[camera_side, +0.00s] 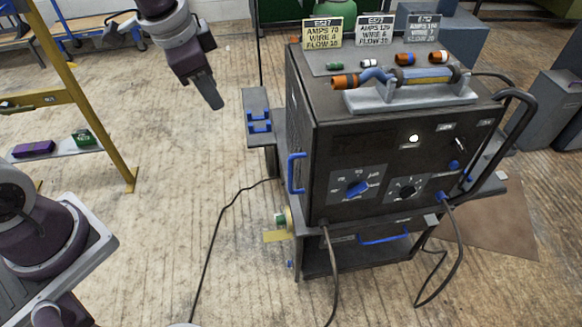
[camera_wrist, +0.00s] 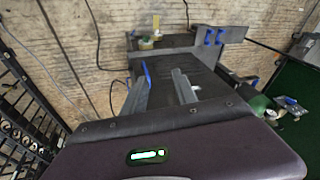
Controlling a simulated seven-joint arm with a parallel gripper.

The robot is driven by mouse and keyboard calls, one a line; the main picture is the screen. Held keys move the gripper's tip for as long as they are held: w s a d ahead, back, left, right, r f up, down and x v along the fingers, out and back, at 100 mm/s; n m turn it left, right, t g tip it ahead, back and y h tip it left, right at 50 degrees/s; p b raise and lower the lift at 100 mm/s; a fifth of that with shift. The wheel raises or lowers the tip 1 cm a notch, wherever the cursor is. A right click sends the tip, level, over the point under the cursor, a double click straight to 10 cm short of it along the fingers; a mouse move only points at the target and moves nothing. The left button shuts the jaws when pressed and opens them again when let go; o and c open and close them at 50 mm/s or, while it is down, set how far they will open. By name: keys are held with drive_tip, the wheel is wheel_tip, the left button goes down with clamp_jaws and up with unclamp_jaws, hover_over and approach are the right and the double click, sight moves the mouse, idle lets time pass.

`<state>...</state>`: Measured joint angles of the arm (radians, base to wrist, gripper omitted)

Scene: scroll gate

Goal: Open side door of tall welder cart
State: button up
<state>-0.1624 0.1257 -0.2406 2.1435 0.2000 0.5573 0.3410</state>
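The tall welder cart (camera_side: 345,140) is a dark box standing upright on the floor, right of centre in the side view. Its left side, with a blue vertical handle (camera_side: 296,173), is seen at a steep angle and looks flush with the body, so the door appears shut. My gripper (camera_side: 214,102) hangs in the air to the left of the cart, apart from it and higher than the handle. In the wrist view my gripper (camera_wrist: 160,80) shows two grey fingers with a gap between them and nothing held. The blue handle (camera_wrist: 148,74) shows beyond, near the left finger.
A grey bracket with blue hooks (camera_side: 258,120) sticks out at the cart's rear left. A black cable (camera_side: 215,230) lies on the floor. A yellow frame (camera_side: 95,110) stands far left. Floor left of the cart is mostly clear.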

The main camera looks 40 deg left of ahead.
drive_tip(key=w+d+f+m+g+h, duration=0.1)
drive_tip(key=w+d+f+m+h, duration=0.15)
drive_tip(key=w+f, duration=0.75)
drive_tip(key=m+h, duration=0.2)
hover_over(291, 190)
drive_tip(key=f, duration=1.9)
drive_tip(key=shift+w+a+f, duration=0.2)
drive_tip(key=shift+w+a, duration=0.05)
clamp_jaws()
